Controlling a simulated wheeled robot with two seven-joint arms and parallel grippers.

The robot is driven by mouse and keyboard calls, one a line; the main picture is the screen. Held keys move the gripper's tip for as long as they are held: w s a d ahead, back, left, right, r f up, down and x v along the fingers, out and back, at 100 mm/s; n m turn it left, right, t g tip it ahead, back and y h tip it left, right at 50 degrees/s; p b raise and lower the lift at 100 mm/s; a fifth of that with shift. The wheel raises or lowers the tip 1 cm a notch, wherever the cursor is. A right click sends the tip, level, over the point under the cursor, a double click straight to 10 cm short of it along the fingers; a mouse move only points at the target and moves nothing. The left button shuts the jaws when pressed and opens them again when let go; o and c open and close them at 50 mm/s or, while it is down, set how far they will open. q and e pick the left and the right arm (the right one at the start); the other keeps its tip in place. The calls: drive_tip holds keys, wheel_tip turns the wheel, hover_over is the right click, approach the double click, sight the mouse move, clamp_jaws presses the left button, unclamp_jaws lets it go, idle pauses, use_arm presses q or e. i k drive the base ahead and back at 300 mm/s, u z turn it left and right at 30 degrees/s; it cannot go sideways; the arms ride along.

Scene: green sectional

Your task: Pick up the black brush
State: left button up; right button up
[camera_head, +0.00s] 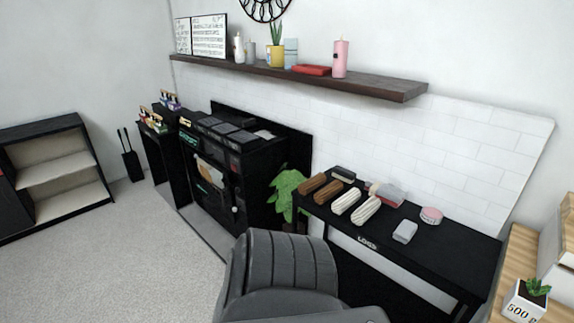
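A small dark block-shaped item (343,174) lies at the back left of the black table (450,247). It may be the black brush, but it is too small to tell. A black holder with upright thin handles (129,160) stands on the floor by the left wall; I cannot tell whether a brush is in it. Neither of my grippers is in view.
Brown rolls (312,184), pale rolls (346,201), a grey block (404,232) and a pink round item (431,215) share the table. A dark grey chair (280,270) stands in front of it. The carpet (110,260) at left is clear.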

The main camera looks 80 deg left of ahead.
sight(348, 176)
drive_tip(key=u, duration=2.55)
